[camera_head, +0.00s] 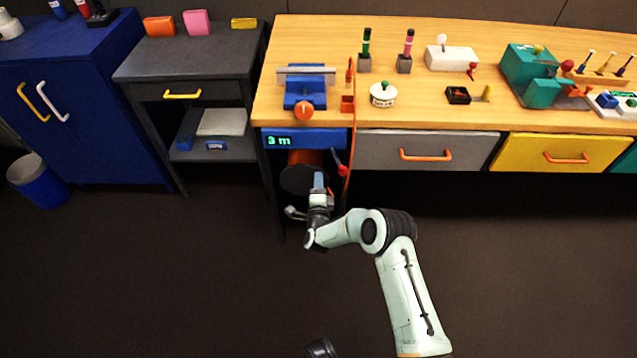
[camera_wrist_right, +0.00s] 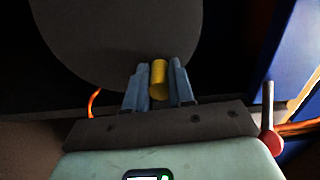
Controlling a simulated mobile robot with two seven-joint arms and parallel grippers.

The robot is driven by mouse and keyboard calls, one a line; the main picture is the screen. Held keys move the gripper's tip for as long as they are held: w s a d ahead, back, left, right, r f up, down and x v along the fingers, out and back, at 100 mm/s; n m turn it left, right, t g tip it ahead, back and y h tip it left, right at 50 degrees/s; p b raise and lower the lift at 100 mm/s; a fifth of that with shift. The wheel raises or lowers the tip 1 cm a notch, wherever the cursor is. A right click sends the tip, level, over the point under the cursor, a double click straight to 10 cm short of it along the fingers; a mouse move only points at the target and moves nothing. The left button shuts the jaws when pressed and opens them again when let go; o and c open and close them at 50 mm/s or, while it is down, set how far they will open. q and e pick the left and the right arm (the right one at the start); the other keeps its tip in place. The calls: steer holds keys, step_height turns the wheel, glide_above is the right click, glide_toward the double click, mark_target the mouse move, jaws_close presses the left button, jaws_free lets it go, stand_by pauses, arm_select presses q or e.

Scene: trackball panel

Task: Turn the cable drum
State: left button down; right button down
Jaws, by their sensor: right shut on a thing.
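The cable drum (camera_head: 304,158) hangs under the left end of the workbench, below a blue panel with a green "3 m" readout (camera_head: 279,141). It has an orange body and a dark round flange. In the right wrist view the grey flange (camera_wrist_right: 115,35) fills the upper left, and a yellow crank knob (camera_wrist_right: 158,80) stands out from it. My right gripper (camera_head: 319,180) is in front of the drum, with its blue fingers (camera_wrist_right: 159,88) shut on the yellow knob. In the head view the gripper hides the knob.
An orange cable (camera_head: 349,130) and a red-knobbed lever (camera_head: 341,168) are just right of the drum. The workbench (camera_head: 330,50) carries a vise (camera_head: 305,90) above. A grey side table (camera_head: 190,65) stands left. The floor in front is clear.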

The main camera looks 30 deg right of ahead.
steer(key=c, duration=1)
jaws_free()
steer(key=shift+a, duration=0.1)
arm_select(q)
steer(key=s+d+r+g+p, duration=0.1)
steer(key=s+d+r+p, duration=0.1)
steer(key=s, duration=0.3)
steer(key=shift+d+r+h+p, duration=0.3)
steer(key=shift+r+h+p, duration=0.1)
steer(key=shift+r+p, duration=0.3)
arm_select(e)
steer(key=shift+v, duration=6.7)
